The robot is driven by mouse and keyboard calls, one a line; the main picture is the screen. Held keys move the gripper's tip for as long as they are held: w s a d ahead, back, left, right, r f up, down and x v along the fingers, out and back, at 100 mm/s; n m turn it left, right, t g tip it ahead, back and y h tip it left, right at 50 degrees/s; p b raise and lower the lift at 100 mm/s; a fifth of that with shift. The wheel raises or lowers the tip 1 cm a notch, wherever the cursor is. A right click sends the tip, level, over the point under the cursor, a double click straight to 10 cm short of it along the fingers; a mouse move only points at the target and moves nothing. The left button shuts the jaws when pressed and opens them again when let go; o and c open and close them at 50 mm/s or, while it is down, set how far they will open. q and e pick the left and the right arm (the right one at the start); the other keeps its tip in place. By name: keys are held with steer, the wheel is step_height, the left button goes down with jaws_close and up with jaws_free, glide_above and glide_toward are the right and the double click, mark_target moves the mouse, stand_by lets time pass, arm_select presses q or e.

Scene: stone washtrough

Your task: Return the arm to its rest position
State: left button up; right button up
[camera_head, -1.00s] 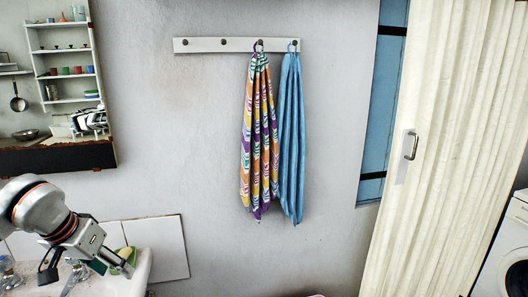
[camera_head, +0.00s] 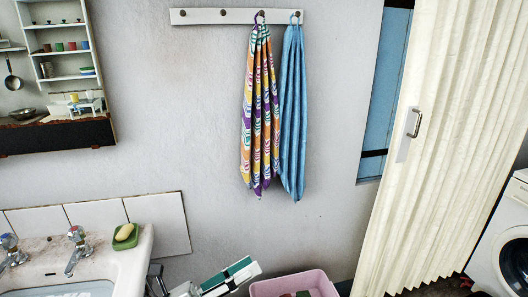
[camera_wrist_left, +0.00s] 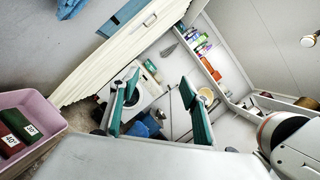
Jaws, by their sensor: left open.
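My left gripper (camera_head: 226,280) shows at the bottom edge of the head view, right of the washtrough and left of the pink bin. Its teal finger pad is visible, and much of the gripper and arm is cut off by the frame. In the left wrist view the two fingers of my left gripper (camera_wrist_left: 160,103) stand well apart with nothing between them. A white arm part of mine (camera_wrist_left: 292,145) shows at the right of that view. My right gripper is in neither view.
The stone washtrough (camera_head: 140,262) with taps and a green soap dish (camera_head: 125,241) is at lower left. The pink bin (camera_head: 268,287) is close by; it also shows in the wrist view (camera_wrist_left: 52,137). Two towels (camera_head: 260,120) (camera_head: 292,120) hang from the hook rail (camera_head: 200,17).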

arm_select(q)
steer(key=a+f+n+t+y, duration=0.3)
steer(key=a+f+n+y, duration=0.2)
steer(key=f+n, duration=0.5)
steer(key=a+f+n+t+y, duration=0.3)
steer(key=a+f+n+y, duration=0.3)
steer(key=n, duration=0.8)
steer(key=s+a+f+n+g+y, duration=0.2)
steer(key=s+f+n, duration=0.4)
steer(key=f, duration=0.2)
steer(key=s+a+f+n+g+y, duration=0.2)
steer(key=s+f+n, duration=0.4)
steer(key=f, duration=0.3)
steer(key=shift+s+a+f+g, duration=0.15)
steer(key=shift+s+a+g, duration=0.3)
steer(key=shift+g, duration=0.15)
steer(key=shift+o, duration=0.3)
